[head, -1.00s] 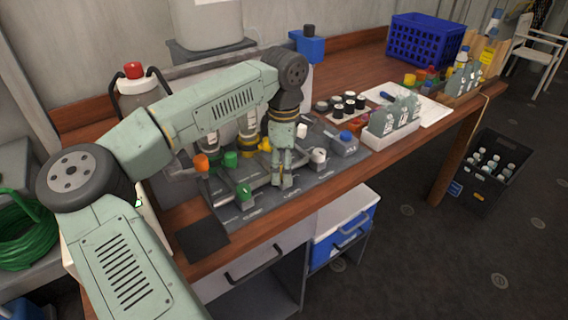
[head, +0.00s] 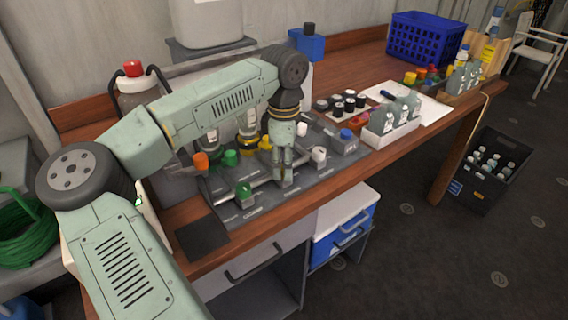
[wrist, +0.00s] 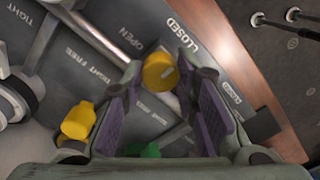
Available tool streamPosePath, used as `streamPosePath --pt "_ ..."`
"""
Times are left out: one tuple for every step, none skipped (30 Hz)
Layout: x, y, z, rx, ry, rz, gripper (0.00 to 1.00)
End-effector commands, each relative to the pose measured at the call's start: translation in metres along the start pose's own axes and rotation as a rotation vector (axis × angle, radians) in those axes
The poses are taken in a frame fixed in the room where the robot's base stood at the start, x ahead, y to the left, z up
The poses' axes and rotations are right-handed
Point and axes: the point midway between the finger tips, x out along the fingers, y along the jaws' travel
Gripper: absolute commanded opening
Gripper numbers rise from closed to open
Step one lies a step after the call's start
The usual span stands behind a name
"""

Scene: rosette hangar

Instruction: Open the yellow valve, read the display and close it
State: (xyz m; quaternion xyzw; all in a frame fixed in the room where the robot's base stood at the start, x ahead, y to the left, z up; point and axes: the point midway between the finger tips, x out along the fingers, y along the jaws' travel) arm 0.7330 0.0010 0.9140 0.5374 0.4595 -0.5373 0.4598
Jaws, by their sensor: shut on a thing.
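The yellow valve knob (wrist: 160,72) is between my fingertips in the wrist view, with the printed words OPEN and CLOSED on the grey board beside it. My gripper (wrist: 162,78) points down and is shut on this knob, with a purple pad on either side. In the head view my gripper (head: 283,182) is low over the grey valve board (head: 268,202), and its fingers hide the held knob. Another yellow part (wrist: 78,120) shows at the lower left of the wrist view. I cannot make out any reading on a display.
A green knob (head: 243,190) and an orange knob (head: 201,161) stand left of my gripper. A white knob (head: 319,155) and a blue-capped block (head: 345,140) stand close on the right. The bench's front edge is near.

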Motion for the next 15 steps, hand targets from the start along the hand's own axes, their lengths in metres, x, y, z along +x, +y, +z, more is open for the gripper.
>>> streamPosePath --pt "0.0003 -0.0003 0.0000 -0.003 0.000 -0.001 0.00" --pt "0.0005 -0.0003 0.0000 -0.006 0.000 -0.001 0.00" --pt "0.0007 -0.0003 0.0000 -0.013 0.000 -0.001 0.00" --pt "0.0009 -0.0004 0.0000 -0.020 0.000 -0.001 0.00" --pt "0.0012 -0.0004 0.0000 -0.028 0.000 -0.001 0.00" --pt "0.0016 -0.0004 0.0000 -0.040 0.000 -0.001 0.00" --pt "0.0019 -0.0004 0.0001 -0.053 0.000 -0.001 0.00" --pt "0.0022 -0.0004 0.0000 -0.066 0.000 -0.001 0.00" --pt "0.0025 -0.0003 -0.0001 -0.087 0.001 -0.001 0.00" --pt "0.0028 -0.0003 -0.0002 -0.104 0.001 -0.001 0.00" --pt "0.0029 -0.0002 -0.0002 -0.124 0.002 0.000 0.00" --pt "0.0031 -0.0002 -0.0003 -0.152 0.002 0.000 0.00" --pt "0.0033 -0.0002 -0.0003 -0.175 0.001 -0.001 0.00" --pt "0.0035 -0.0002 -0.0002 -0.200 0.001 -0.001 0.00" --pt "0.0037 -0.0001 -0.0003 -0.234 0.001 -0.001 0.00"
